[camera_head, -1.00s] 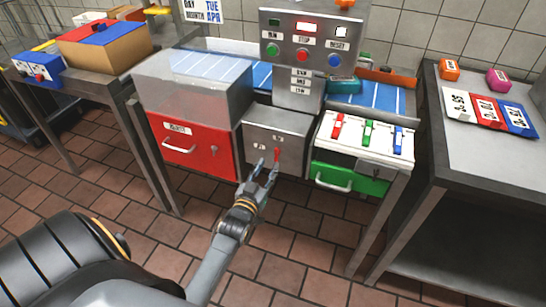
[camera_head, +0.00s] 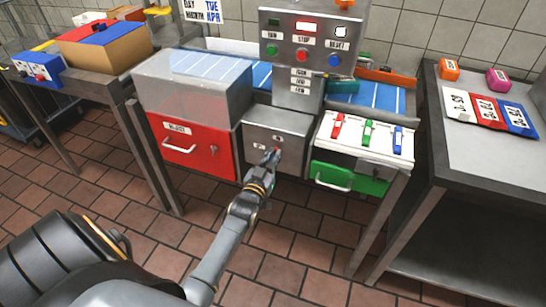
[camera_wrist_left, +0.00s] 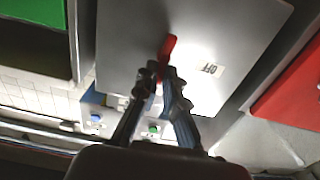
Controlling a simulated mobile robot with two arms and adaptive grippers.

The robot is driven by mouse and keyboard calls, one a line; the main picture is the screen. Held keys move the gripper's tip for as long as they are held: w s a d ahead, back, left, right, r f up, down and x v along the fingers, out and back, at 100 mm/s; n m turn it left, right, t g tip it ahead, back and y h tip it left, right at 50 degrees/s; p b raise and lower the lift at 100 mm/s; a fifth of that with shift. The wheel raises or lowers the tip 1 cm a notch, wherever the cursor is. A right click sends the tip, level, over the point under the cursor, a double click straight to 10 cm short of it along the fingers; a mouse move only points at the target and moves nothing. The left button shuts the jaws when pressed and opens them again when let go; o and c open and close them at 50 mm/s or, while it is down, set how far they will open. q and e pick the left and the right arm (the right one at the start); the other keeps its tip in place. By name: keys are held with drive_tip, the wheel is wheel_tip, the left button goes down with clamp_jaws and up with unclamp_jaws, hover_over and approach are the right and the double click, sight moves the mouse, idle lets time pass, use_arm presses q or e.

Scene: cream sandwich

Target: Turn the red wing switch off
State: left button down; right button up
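The red wing switch (camera_wrist_left: 167,47) is on the front of a grey metal box (camera_head: 292,123). In the left wrist view its end shows beyond my fingertips, and an upside-down OFF label (camera_wrist_left: 210,69) is to its right. In the head view only a little red of the switch (camera_head: 277,151) shows at my fingertips. My left gripper (camera_head: 270,158) is at the box front. In the left wrist view its two fingers (camera_wrist_left: 160,74) are close together, one on each side of the switch, with red between them. My right gripper is not in view.
A red drawer (camera_head: 192,147) is left of the grey box. To the right are a green drawer (camera_head: 352,178) and a white panel with several coloured switches (camera_head: 345,148). A control panel with buttons (camera_head: 285,40) stands above. The tiled floor in front is clear.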

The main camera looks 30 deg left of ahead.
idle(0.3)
use_arm(q)
drive_tip(key=n, duration=0.6)
drive_tip(key=a+f+n+b, duration=0.1)
drive_tip(key=n, duration=1)
drive_tip(key=shift+s+a+f+n, duration=0.2)
drive_tip(key=shift+f+n, duration=0.1)
drive_tip(key=shift+n, duration=0.1)
idle(0.3)
drive_tip(key=c, duration=1.4)
unclamp_jaws()
drive_tip(key=shift+c, duration=0.2)
